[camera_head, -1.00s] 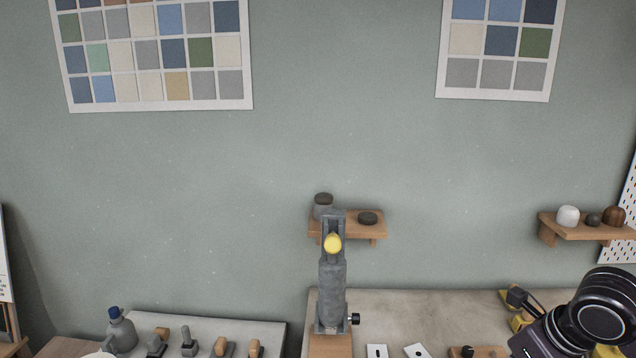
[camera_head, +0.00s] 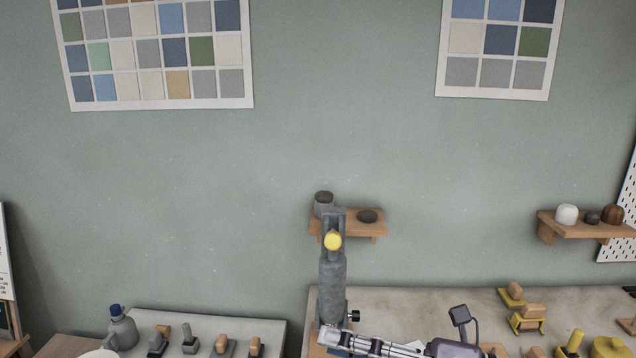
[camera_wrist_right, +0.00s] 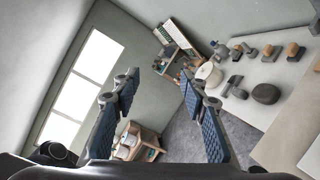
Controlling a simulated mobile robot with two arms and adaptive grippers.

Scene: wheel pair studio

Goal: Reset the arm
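My right gripper (camera_head: 338,342) comes in from the lower right in the head view, its arm low over the bench. Its fingers point left, in front of the foot of a grey upright device. In the right wrist view the right gripper (camera_wrist_right: 160,95) is open, with nothing between its blue-padded fingers. My left gripper is in neither view.
A pale bench (camera_head: 420,305) carries several yellow and wooden tools at the right. A grey board (camera_head: 265,330) with several stamps and a blue-capped bottle (camera_head: 121,330) is at the left. Small wall shelves (camera_head: 375,230) hold jars.

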